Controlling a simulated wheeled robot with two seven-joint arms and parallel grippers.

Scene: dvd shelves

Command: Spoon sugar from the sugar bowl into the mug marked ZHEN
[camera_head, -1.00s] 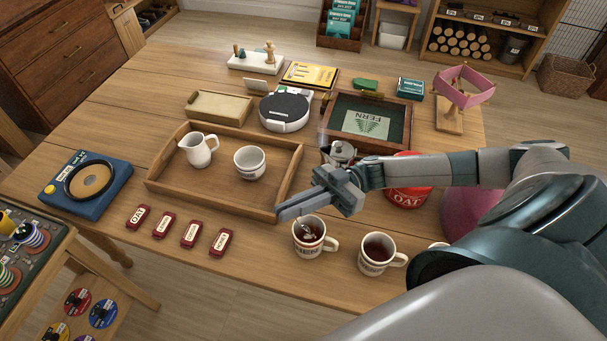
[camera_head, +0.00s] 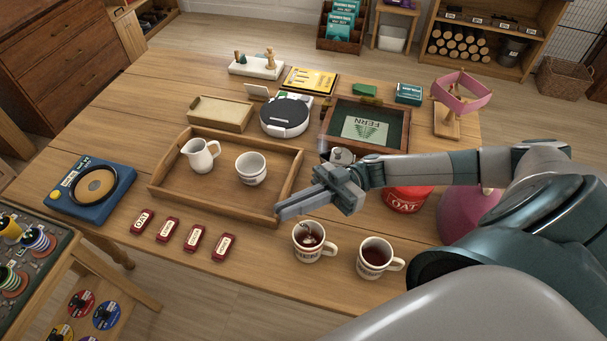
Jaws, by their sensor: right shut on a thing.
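A white mug (camera_head: 303,253) with dark drink stands near the table's front edge, right of the tray. A second such mug (camera_head: 372,268) stands to its right. The lettering on both is too small to read surely. A small bright metal piece, apparently the spoon (camera_head: 311,239), shows inside the left mug's mouth. My right gripper (camera_head: 282,211) is above and slightly left of that mug, shut on what seems to be the spoon, its handle mostly hidden. A white handleless bowl (camera_head: 251,173), likely the sugar bowl, stands in the wooden tray (camera_head: 210,199). My left gripper is out of view.
A white jug (camera_head: 200,157) stands beside the bowl. Several red labelled blocks (camera_head: 193,238) lie in front of the tray. A blue device (camera_head: 90,188) is at left. A red OAT tin (camera_head: 405,199) and a metal vessel (camera_head: 342,156) are near my right arm.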

